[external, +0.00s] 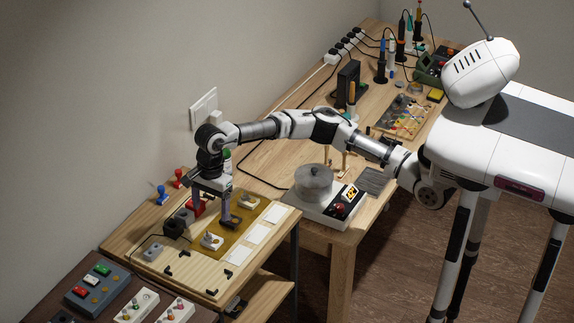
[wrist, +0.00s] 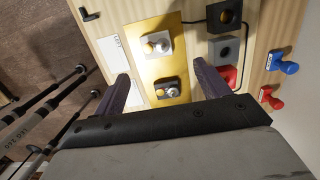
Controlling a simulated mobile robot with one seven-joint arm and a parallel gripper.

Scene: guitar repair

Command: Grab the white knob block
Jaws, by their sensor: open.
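Two white blocks with knobs sit on the yellow strip of the workbench in the external view: one toward the front (external: 211,241), one farther back (external: 249,200). A dark block with a knob (external: 231,222) sits between them. The wrist view shows the front white knob block (wrist: 157,45) above the dark knob block (wrist: 168,91); the rear white block is not visible there. My gripper (external: 212,213) points down over the strip, open and empty. In the wrist view, its fingers (wrist: 161,72) are spread on either side of the dark block's column.
White cards (external: 256,233) lie along the strip's right side. A black block (external: 174,229), a grey block (wrist: 222,50), a red block (wrist: 229,77) and red and blue stamps (wrist: 285,64) stand on the other side. A scale-like device with a round pot (external: 314,182) stands behind, to the right.

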